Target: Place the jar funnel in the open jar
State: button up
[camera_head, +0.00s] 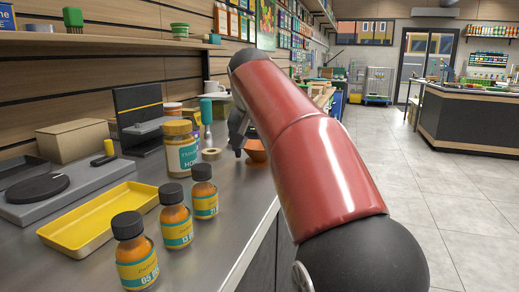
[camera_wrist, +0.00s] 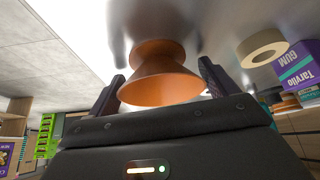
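The orange jar funnel (camera_head: 255,153) is on the metal counter, partly hidden behind my red arm in the head view. In the wrist view the funnel (camera_wrist: 160,82) sits between my two dark fingers, with its wide rim toward the palm. My gripper (camera_wrist: 162,78) is spread open around it; no clear grip shows. A large labelled jar (camera_head: 183,154) stands on the counter left of the funnel. No other clearly open jar shows.
Several black-capped bottles (camera_head: 174,218) stand at the front beside a yellow tray (camera_head: 93,223). A tape roll (camera_head: 211,154) lies between the large jar and the funnel; it also shows in the wrist view (camera_wrist: 262,48). A purple box (camera_wrist: 298,67) stands beside it. A scale (camera_head: 62,191) is at left.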

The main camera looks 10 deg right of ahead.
jog(key=shift+o, duration=1.3)
jog(key=shift+f+b, duration=0.15)
jog(key=shift+b, duration=0.25)
